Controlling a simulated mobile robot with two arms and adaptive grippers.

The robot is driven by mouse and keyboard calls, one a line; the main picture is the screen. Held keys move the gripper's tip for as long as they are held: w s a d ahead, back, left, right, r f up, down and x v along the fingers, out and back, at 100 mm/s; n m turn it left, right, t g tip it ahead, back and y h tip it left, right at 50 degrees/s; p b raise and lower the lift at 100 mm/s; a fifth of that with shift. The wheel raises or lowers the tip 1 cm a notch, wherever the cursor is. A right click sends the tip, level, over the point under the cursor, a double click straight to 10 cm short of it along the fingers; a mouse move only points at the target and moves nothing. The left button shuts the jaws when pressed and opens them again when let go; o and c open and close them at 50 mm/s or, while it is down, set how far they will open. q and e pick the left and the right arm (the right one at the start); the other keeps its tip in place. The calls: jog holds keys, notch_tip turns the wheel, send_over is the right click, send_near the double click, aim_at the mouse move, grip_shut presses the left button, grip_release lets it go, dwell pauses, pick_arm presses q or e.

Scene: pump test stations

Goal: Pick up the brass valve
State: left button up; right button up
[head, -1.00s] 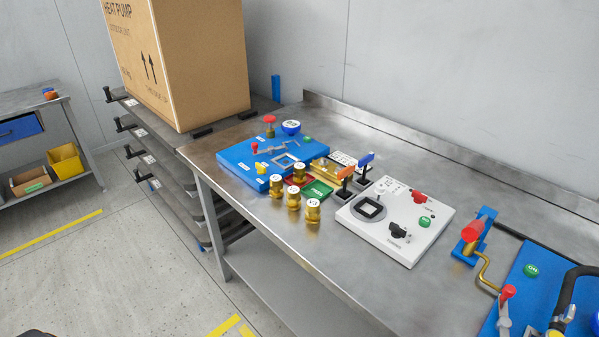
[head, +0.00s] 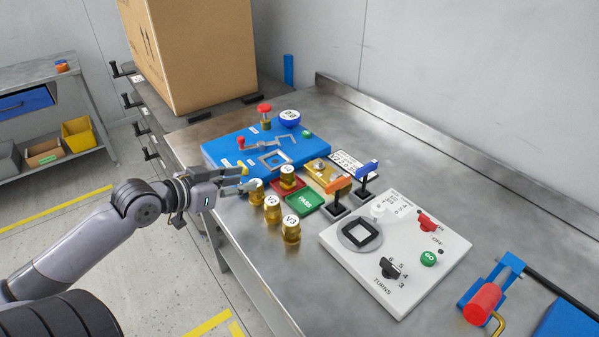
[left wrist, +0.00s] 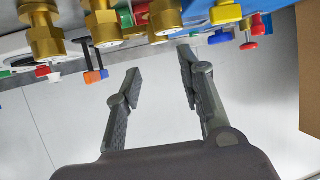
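Several brass valves with white, labelled tops stand upright on the steel bench. Three form a row: the near one marked V3 (head: 291,231), a middle one (head: 272,210) and a far one (head: 256,192). Another brass valve (head: 287,179) stands by the red tray (head: 275,188). My left gripper (head: 243,179) is at the bench's left edge, beside the far valve of the row and partly overlapping it. In the left wrist view the fingers (left wrist: 160,66) are spread with nothing between them, and brass valves (left wrist: 103,24) hang along the top edge. My right gripper is not in view.
A blue test board (head: 232,150) lies behind the valves. A green PASS tray (head: 305,204), orange and blue levers on black stands, and a white control panel (head: 390,290) are to the right. A cardboard box (head: 200,50) stands behind. Bare bench lies in front of V3.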

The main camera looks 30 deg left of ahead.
pick_arm(q)
jog(key=w, duration=0.1)
send_near(285, 170)
jog(key=shift+w+d+f, duration=0.15)
jog(key=shift+w, duration=0.25)
jog(key=x, duration=0.4)
jog(key=shift+w+f, duration=0.1)
jog(key=shift+w, duration=0.1)
jog(key=shift+w+d+f, duration=0.15)
jog(key=shift+w+f, duration=0.1)
jog(key=shift+w, duration=0.15)
jog(key=x, duration=0.4)
jog(key=shift+w+p, duration=0.1)
jog(key=shift+p, duration=0.25)
jog(key=shift+w+f, duration=0.2)
jog(key=shift+w, duration=0.25)
jog(key=shift+s, duration=0.1)
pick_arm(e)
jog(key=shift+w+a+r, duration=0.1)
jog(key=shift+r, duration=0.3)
pick_arm(q)
jog(key=shift+c, duration=0.6)
grip_shut()
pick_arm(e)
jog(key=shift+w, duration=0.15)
